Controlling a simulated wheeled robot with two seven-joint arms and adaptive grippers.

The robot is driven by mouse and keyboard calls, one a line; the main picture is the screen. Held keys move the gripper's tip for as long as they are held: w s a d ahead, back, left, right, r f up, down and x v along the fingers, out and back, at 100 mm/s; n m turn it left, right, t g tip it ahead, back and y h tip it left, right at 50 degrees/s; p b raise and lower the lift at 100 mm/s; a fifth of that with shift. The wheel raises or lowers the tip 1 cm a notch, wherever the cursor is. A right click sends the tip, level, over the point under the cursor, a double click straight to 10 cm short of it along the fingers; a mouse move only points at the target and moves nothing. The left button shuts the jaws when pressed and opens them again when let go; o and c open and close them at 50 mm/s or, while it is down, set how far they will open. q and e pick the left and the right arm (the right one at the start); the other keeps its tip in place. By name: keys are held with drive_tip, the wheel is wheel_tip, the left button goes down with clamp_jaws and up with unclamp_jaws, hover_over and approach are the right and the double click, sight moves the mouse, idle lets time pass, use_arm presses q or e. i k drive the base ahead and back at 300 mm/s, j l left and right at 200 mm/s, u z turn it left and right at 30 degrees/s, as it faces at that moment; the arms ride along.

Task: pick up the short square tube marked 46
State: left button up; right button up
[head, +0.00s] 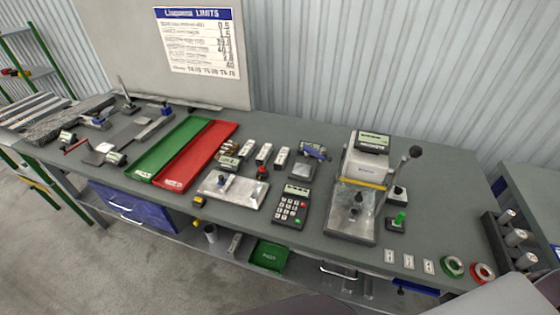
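Several short square tubes with pale labelled end faces stand in a group on the grey table, right of the red tray. One is at the group's left (228,148), another beside it (246,149), then a third (263,153) and a fourth at the right (281,157). Their markings are too small to read, so I cannot tell which one is marked 46. Neither of my grippers is in view.
A green tray (168,146) and a red tray (197,152) lie left of the tubes. A red button (262,172), a metal plate (250,194) and a keypad (291,206) are in front. A lever press (361,185) stands right. Bare table (440,215) lies further right.

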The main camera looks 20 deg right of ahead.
sight(281, 159)
drive_tip(key=i+j+z, duration=0.2)
drive_tip(key=j, duration=0.55)
drive_tip(key=i+j+z, duration=0.1)
drive_tip(key=j+z, duration=0.15)
drive_tip(key=j, duration=0.5)
drive_tip(key=j+z, duration=0.2)
drive_tip(key=j, duration=0.55)
